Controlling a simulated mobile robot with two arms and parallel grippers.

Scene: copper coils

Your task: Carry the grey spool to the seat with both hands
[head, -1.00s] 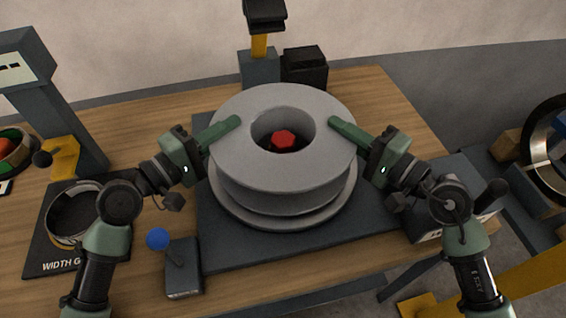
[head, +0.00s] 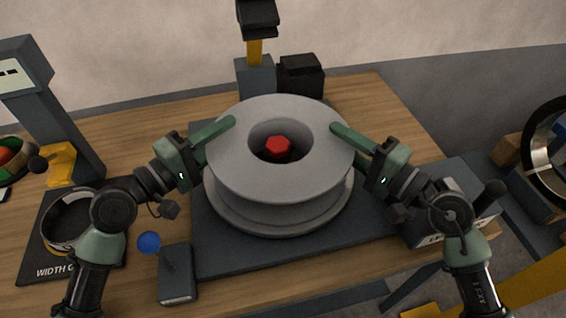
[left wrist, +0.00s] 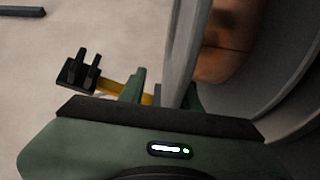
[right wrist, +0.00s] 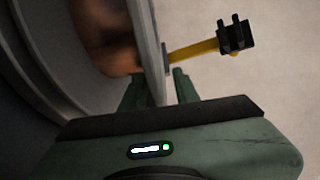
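The grey spool (head: 230,165) sits upright around the red knob (head: 278,149), which shows in its central hole. Whether the spool's underside rests fully on the seat is hard to tell. My left gripper (head: 229,123) is at the left rim of the top flange. In the left wrist view the flange (left wrist: 186,45) passes between its fingers with a gap beside one. My right gripper (head: 336,128) straddles the right rim; the flange (right wrist: 145,45) lies between its fingers, a thin gap showing.
A blue ball-topped lever (head: 149,242) stands front left of the plate. A width gauge (head: 48,258) lies at the left. A dark box (head: 301,77) and a post with a yellow arm (head: 255,52) stand behind. A boxy unit (head: 455,240) is at the right.

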